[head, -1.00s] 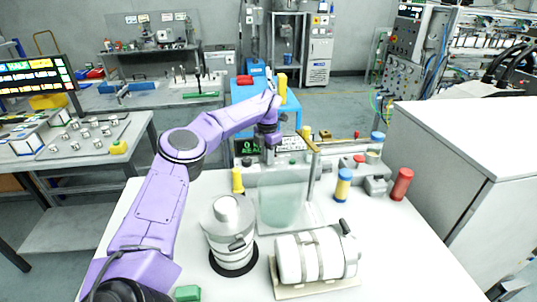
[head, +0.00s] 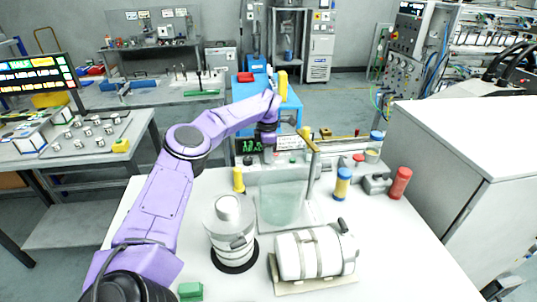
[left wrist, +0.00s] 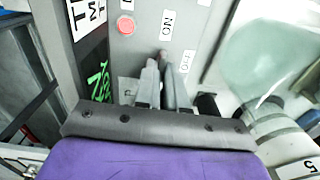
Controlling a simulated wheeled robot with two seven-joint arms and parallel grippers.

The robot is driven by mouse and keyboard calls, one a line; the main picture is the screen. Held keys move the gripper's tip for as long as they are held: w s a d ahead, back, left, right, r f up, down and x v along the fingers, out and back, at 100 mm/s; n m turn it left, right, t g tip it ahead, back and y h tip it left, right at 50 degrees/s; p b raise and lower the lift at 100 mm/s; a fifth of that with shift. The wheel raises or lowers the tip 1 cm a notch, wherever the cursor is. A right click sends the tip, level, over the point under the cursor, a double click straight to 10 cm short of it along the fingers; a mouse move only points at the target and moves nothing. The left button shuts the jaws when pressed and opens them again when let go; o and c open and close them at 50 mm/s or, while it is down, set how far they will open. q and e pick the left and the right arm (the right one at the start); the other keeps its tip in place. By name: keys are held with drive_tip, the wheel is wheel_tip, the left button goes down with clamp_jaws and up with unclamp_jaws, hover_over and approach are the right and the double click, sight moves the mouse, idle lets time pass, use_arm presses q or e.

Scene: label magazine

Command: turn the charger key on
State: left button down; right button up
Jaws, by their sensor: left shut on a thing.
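The charger is a grey box at the back of the white bench, with a lit green display (head: 250,146) that also shows in the left wrist view (left wrist: 97,84). Its grey panel (left wrist: 140,42) carries a red button, an ON label (left wrist: 167,22) and a second label (left wrist: 188,61) that looks like OFF. My left gripper (left wrist: 163,68) is at this panel, its two fingers close together and shut on a small part between the labels, apparently the key. The fingers mostly hide the key, so its angle is unclear. In the head view the left gripper (head: 268,155) is beside the display.
A clear guard (head: 283,203) stands in front of the charger. A white upright canister (head: 230,225) and a lying white cylinder (head: 315,254) are nearer. Yellow, blue-yellow and red (head: 400,183) cylinders stand around. A white cabinet (head: 470,140) bounds the right side.

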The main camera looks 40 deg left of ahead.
use_arm(q)
drive_tip(key=shift+a+r, duration=0.2)
drive_tip(key=c, duration=1.4)
unclamp_jaws()
drive_tip(key=shift+o, duration=0.9)
drive_tip(key=shift+s, duration=0.15)
drive_tip(key=shift+d+r, duration=0.1)
drive_tip(key=shift+r, duration=0.25)
wheel_tip(320, 180, up, 10)
drive_tip(key=b, duration=0.1)
drive_tip(key=shift+f, duration=0.15)
